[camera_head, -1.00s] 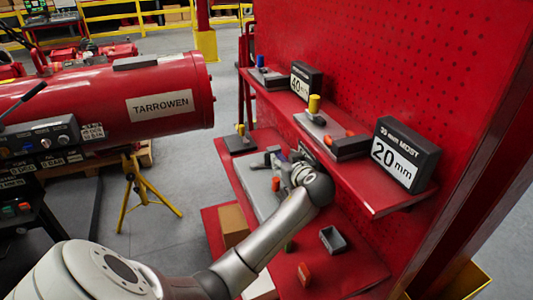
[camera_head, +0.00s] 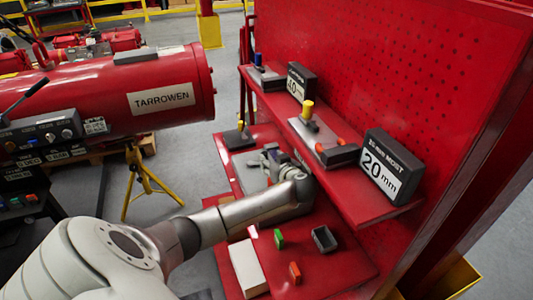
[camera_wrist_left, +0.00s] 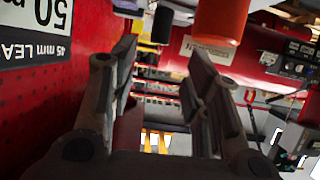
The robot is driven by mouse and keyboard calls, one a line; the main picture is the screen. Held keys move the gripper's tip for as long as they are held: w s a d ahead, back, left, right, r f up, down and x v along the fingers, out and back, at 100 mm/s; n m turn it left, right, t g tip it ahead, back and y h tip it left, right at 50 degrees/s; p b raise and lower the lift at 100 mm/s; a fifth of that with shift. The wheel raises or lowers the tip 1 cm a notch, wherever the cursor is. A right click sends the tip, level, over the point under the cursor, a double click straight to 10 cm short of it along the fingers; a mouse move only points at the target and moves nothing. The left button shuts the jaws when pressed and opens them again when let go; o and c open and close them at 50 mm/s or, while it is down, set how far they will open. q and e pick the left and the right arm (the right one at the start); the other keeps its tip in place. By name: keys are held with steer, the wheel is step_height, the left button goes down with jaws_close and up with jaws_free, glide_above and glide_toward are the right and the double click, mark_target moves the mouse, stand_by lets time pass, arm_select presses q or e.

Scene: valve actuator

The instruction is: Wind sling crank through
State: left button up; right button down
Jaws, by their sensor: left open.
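My left gripper (camera_head: 268,160) is over the lower red bench, beside the upper shelf. In the left wrist view my left gripper (camera_wrist_left: 165,62) has its two fingers apart, with nothing held between them. An orange cylinder (camera_wrist_left: 220,18) is close beyond the fingertips on the right. A dark post (camera_wrist_left: 162,22) is near the top between the fingers. I cannot make out for sure which part is the sling crank. A black lever (camera_head: 24,88) stands on the red tank at the left of the head view. My right gripper is not in view.
The upper red shelf (camera_head: 365,205) carries a 20 mm sign block (camera_head: 390,167), a 40 mm sign block (camera_head: 300,82) and a yellow-knobbed fixture (camera_head: 307,108). Green (camera_head: 279,239) and orange (camera_head: 295,272) blocks and a dark tray (camera_head: 324,239) are on the lower bench. A TARROWEN tank (camera_head: 185,75) stands left.

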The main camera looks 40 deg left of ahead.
mark_target(266, 155)
arm_select(q)
steer(key=p+x, duration=0.1)
steer(key=x, duration=0.3)
steer(key=shift+w+a, duration=0.25)
steer(key=shift+p+x, duration=0.3)
steer(key=shift+x, duration=1.1)
steer(key=shift+f, duration=0.2)
steer(key=shift+d, duration=0.1)
steer(key=shift+c, duration=0.4)
jaws_close()
